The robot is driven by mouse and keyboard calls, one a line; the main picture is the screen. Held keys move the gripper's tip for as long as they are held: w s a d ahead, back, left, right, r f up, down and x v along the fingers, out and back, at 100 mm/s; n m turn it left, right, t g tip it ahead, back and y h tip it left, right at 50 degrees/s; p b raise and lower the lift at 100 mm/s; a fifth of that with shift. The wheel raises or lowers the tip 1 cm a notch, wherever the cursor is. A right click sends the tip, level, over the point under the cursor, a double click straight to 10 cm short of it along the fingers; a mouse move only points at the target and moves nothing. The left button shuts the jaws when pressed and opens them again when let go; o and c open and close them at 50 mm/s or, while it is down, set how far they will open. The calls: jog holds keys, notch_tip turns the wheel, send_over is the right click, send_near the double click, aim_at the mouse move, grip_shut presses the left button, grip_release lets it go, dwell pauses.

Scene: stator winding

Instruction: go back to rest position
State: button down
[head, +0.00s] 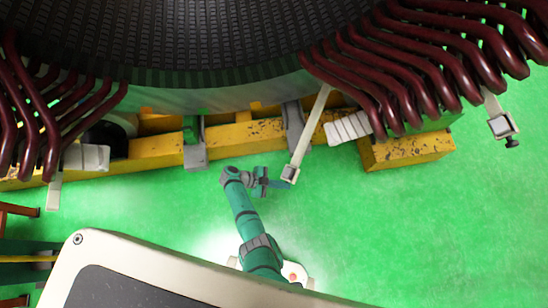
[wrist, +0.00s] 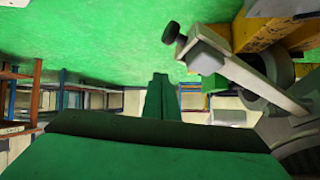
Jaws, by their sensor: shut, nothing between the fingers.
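My gripper (head: 280,184) is at the end of my teal arm, beside the lower end of a pale clamp bar (head: 308,137) that slants down from the stator. I cannot tell from the head view whether they touch. In the wrist view my green gripper fingers (wrist: 158,92) are together with nothing held. To their right the clamp bar's end, with a square block (wrist: 205,54) and black knob (wrist: 170,32), stands apart from the fingertips in the picture.
The dark stator (head: 215,50) with red-brown coils (head: 385,70) fills the top. It rests on yellow beams (head: 405,149). Another clamp (head: 499,122) hangs at the right. Green floor (head: 400,230) is open to the lower right. Shelves (wrist: 30,95) stand in the wrist view's background.

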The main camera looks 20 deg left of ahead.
jog(key=shift+w+v, duration=0.2)
jog(key=shift+v, duration=0.7)
jog(key=shift+w+v, duration=0.2)
jog(key=shift+v, duration=0.7)
jog(key=shift+w+v, duration=0.2)
jog(key=shift+v, duration=0.75)
jog(key=shift+r, duration=0.15)
jog(key=s+f+n+y, duration=0.5)
jog(key=s+f, duration=0.3)
jog(key=s, duration=0.1)
jog(key=s+a+r+n+t+y, duration=0.1)
jog(key=s+r+n+t+y, duration=0.15)
jog(key=s+n+y, duration=0.35)
jog(key=s+d+r+n+t, duration=0.1)
jog(key=d+r+n+t, duration=0.1)
jog(key=r, duration=1.2)
jog(key=s+d+r+n+t, duration=0.1)
jog(key=d+r+t, duration=0.3)
jog(key=r, duration=1.1)
jog(key=s+d+r+n+t, duration=0.2)
jog(key=s+d+r+t, duration=0.1)
jog(key=r, duration=1.1)
jog(key=shift+d+r+n+t, duration=0.3)
jog(key=shift+d+r+t, duration=0.05)
jog(key=shift+t, duration=0.1)
jog(key=shift+d, duration=0.15)
